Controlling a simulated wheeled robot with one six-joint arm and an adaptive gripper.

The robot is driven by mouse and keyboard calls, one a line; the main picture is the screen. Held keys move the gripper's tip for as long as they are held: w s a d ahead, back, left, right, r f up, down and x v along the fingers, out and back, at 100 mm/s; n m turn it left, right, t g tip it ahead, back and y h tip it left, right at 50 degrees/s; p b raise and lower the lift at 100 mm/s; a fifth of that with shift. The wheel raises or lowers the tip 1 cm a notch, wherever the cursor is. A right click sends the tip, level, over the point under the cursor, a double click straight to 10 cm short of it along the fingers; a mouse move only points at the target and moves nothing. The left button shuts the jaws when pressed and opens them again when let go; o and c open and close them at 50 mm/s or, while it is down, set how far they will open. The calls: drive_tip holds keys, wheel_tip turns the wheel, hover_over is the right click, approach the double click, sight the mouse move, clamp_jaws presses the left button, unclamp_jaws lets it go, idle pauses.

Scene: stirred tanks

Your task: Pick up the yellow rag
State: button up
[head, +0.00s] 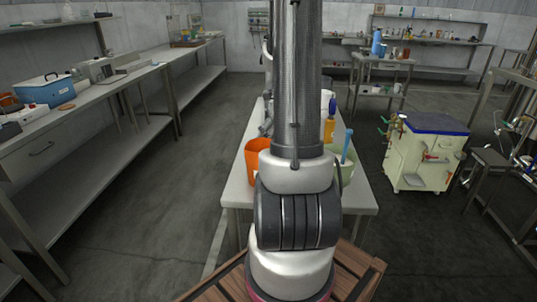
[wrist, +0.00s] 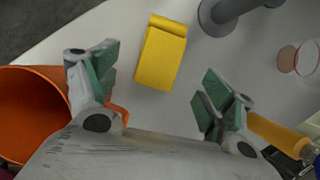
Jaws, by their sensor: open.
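The yellow rag (wrist: 161,56) lies folded on the pale table in the wrist view, near the top middle. My gripper (wrist: 155,95) is open and empty, with one green-padded finger to the lower left of the rag and the other to its lower right. The rag is beyond the fingertips, roughly in line with the gap between them, and I see no contact. In the head view my own arm hides the rag and the gripper.
An orange bucket (wrist: 30,112) stands close beside the left finger. A yellow-orange bottle (wrist: 277,133) is near the right finger. A grey round-based stand (wrist: 222,14) is right of the rag, and a clear glass (wrist: 304,58) is farther right. The table (head: 235,187) also holds a pale green container (head: 347,171).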

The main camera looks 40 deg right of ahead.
drive_tip(key=x, duration=0.7)
drive_tip(key=shift+w+d+f, duration=0.1)
drive_tip(key=shift+w+f, duration=0.15)
drive_tip(key=shift+c, duration=0.2)
drive_tip(key=c, duration=1.1)
drive_tip(key=shift+o, duration=0.2)
wheel_tip(320, 180, up, 10)
